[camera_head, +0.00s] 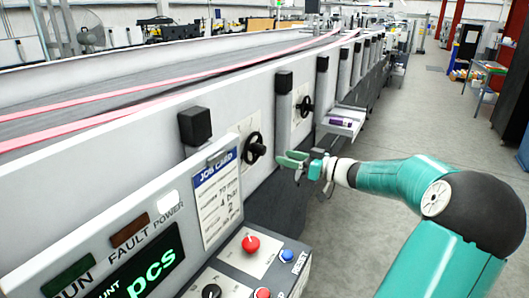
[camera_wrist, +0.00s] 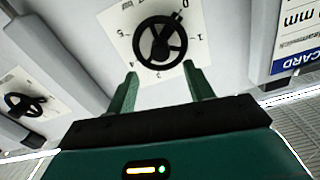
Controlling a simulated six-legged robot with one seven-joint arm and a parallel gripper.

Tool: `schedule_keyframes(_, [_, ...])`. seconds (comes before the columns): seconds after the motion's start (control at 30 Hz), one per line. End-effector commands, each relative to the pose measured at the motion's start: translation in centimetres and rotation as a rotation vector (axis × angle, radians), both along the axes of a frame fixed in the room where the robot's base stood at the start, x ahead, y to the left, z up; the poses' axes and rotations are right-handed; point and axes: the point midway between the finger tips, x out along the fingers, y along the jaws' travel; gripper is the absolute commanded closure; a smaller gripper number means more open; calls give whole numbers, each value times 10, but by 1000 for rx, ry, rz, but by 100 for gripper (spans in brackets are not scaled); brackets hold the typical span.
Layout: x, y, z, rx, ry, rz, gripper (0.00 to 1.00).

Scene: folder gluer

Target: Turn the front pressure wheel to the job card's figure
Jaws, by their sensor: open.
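The nearer black handwheel (camera_head: 254,148) sits on a pale dial plate on the machine's side; I take it to be the front pressure wheel. It also shows in the wrist view (camera_wrist: 159,43), with figures around it and a small knob near the 0. My gripper (camera_head: 293,160) is open, apart from the wheel. In the wrist view its two fingers (camera_wrist: 160,80) stand below the wheel, one to each side, with nothing between them. The job card (camera_head: 218,198) is on the panel at the near end; it shows lines that look like "70 mm", "4 bar" and a 2.
A second handwheel (camera_head: 305,106) is farther along the machine. A small tray (camera_head: 342,120) juts out beyond it. The control panel has a red button (camera_head: 250,243) and a blue button (camera_head: 287,256). The aisle floor (camera_head: 405,130) at right is clear.

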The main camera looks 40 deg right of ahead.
Motion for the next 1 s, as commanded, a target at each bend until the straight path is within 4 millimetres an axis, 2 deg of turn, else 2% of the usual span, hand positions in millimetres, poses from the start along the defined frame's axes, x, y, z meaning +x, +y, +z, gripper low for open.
schedule_keyframes(0.2, [43, 16, 0, 0, -1, 5, 48])
schedule_keyframes(0.4, [71, 27, 0, 1, 0, 4, 48])
schedule_keyframes(0.57, [79, 29, 0, 1, 0, 1, 48])
schedule_keyframes(0.77, [79, 29, 0, 0, 0, 1, 48])
schedule_keyframes(0.8, [79, 29, 0, 0, 0, 1, 50])
schedule_keyframes(1.0, [79, 29, 0, 0, 1, 1, 89])
